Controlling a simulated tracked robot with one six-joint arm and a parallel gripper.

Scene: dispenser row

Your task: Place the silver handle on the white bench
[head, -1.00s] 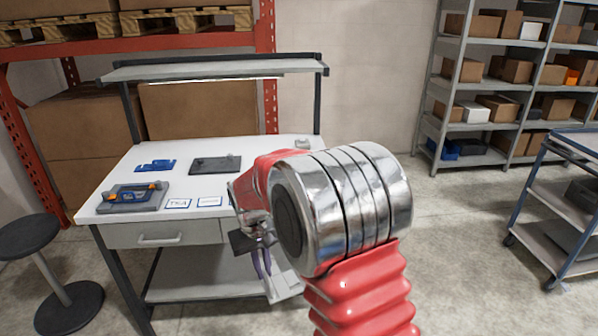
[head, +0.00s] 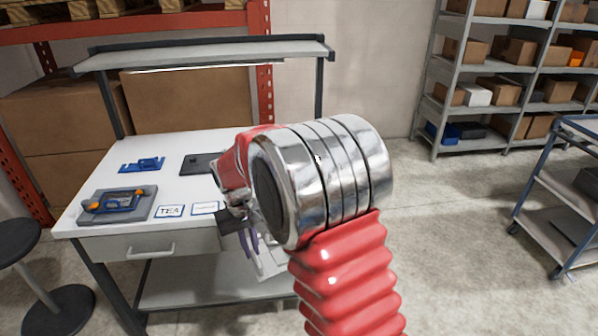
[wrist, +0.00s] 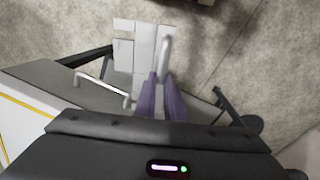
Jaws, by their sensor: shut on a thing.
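My gripper (wrist: 161,80) points down with its two purple fingers close together, shut on the silver handle (wrist: 166,50). The handle is a pale curved bar in the wrist view, with flat white pieces beside it; I cannot tell whether they are joined to it. In the head view my gripper (head: 248,243) hangs at the front right of the white bench (head: 110,213), partly hidden by my arm. A pale part of what it holds (head: 270,264) shows below the fingers, lower than the bench top and apart from it.
On the bench are a grey tray with a blue and orange item (head: 140,214), a blue bracket (head: 143,164), a dark plate (head: 196,163) and a TEA label (head: 169,211). The drawer has its own pull (head: 151,250). A stool (head: 20,240) stands left, a cart (head: 540,220) right.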

